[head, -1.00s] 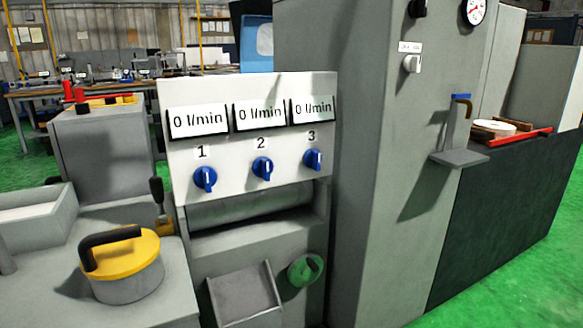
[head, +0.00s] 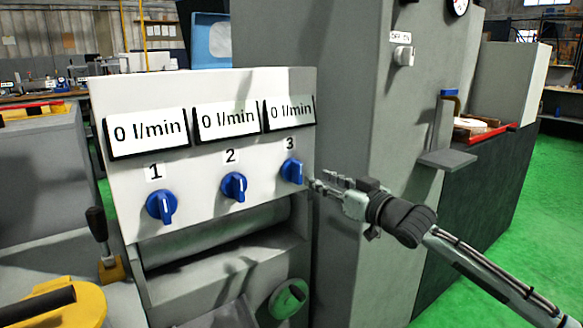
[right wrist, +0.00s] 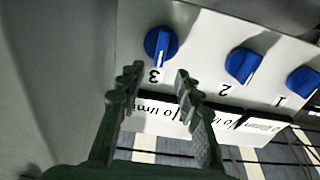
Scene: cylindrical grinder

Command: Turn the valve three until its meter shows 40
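The blue knob of valve three (head: 292,171) sits under the label 3 at the right of the white panel (head: 200,195). Its meter (head: 290,110) reads 0 l/min. My right gripper (head: 314,184) is just right of this knob in the head view. In the right wrist view my right gripper (right wrist: 157,75) is open, its two fingers apart. There, valve three's knob (right wrist: 161,43) lies beyond the fingertips, roughly between their lines, and seems not gripped. The meter is partly hidden by the fingers in that view. My left gripper is not in view.
Valve two's knob (head: 234,187) and valve one's knob (head: 161,207) are to the left, their meters (head: 226,119) and (head: 147,132) at 0 l/min. A tall grey cabinet (head: 340,130) rises right behind the panel.

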